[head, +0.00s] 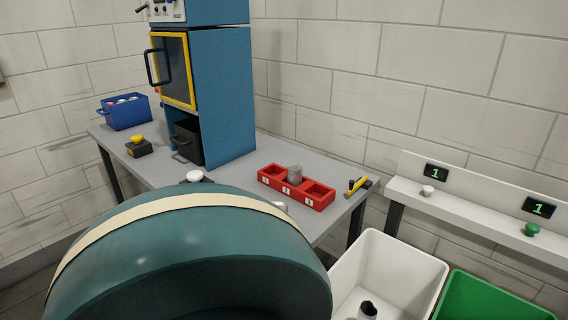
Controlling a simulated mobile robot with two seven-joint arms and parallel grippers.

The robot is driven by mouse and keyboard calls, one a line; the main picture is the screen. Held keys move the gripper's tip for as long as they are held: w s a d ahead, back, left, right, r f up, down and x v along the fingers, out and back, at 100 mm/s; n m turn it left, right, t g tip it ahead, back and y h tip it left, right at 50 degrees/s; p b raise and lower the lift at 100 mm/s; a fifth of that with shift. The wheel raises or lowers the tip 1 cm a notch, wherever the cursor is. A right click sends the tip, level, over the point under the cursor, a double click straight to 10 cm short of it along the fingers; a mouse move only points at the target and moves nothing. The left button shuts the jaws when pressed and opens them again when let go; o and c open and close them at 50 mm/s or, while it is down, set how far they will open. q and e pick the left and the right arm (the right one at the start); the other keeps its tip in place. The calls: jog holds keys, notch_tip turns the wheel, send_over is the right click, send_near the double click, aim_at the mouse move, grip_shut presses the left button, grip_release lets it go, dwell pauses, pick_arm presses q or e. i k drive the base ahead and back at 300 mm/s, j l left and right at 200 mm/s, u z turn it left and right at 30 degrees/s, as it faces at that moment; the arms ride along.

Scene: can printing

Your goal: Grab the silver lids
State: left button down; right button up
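I cannot clearly make out any silver lids. A grey-silver cylinder (295,174) stands upright in the middle compartment of a red three-part tray (311,205) on the grey table. The tray's two outer compartments look empty. A small pale silver thing (280,206) shows at the table's front edge, mostly hidden by a large rounded shape in the foreground; I cannot tell what it is. Neither of my grippers can be recognised in the head view.
A blue cabinet machine (226,95) stands on the table (140,162), with a blue bin (126,113) and a yellow-topped button box (138,147) to its left. A white bin (420,262) and green bin (490,299) stand at lower right, below a white shelf (470,213).

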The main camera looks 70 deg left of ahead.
aim_at(293, 169)
jog(key=u, duration=2.15)
jog(key=z, duration=0.4)
jog(key=j+z, duration=0.25)
jog(key=z, duration=0.15)
jog(key=j+z, duration=0.2)
jog(key=z, duration=0.2)
jog(key=j+z, duration=0.25)
jog(key=z, duration=0.2)
jog(key=k+j+z, duration=0.15)
jog(key=j, duration=0.15)
jog(key=k+j+z, duration=0.2)
jog(key=j, duration=0.15)
jog(key=k+j+z, duration=0.15)
jog(key=j, duration=0.15)
jog(key=i, duration=0.05)
